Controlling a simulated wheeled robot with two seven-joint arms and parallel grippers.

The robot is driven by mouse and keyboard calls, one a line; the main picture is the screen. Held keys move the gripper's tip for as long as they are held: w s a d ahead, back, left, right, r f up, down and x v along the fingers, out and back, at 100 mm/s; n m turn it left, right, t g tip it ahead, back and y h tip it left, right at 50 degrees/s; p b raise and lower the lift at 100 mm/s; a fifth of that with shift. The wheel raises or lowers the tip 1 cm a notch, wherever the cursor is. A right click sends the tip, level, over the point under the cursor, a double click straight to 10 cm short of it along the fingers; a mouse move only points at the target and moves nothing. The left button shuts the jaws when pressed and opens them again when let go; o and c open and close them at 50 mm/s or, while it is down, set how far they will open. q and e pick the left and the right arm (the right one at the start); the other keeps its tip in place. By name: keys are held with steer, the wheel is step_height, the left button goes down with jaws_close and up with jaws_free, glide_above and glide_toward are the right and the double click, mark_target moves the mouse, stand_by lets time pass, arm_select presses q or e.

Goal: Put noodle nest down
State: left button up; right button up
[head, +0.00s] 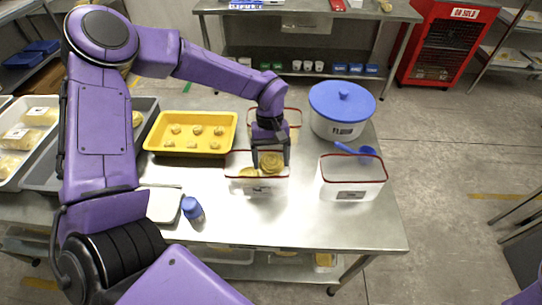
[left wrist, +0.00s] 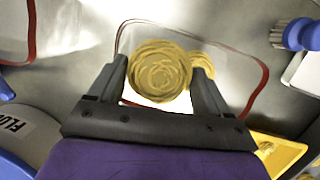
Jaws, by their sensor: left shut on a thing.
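A yellow noodle nest (head: 271,161) is held between the fingertips of my left gripper (head: 270,160), over a clear red-rimmed container (head: 258,186) on the steel table. In the left wrist view the coiled nest (left wrist: 158,72) sits between the two dark fingers of the gripper (left wrist: 160,82). Another nest (left wrist: 203,65) lies partly behind it inside the container (left wrist: 263,80). That second nest also shows at the left inside the container in the head view (head: 248,172). Whether the held nest touches the container floor, I cannot tell. My right gripper is not in view.
A yellow tray (head: 193,145) with several nests stands left of the container. Another red-rimmed container (head: 352,188) with a blue scoop (head: 357,151) and a white flour tub (head: 337,130) are at the right. The table's front right is clear.

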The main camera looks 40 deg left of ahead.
arm_select(q)
steer(key=shift+f, duration=0.2)
steer(key=shift+f, duration=0.25)
steer(key=o, duration=1)
steer(key=shift+o, duration=0.2)
steer(key=shift+r, duration=0.1)
steer(key=b+v, duration=0.2)
steer(key=v, duration=1.1)
steer(key=shift+r, duration=0.15)
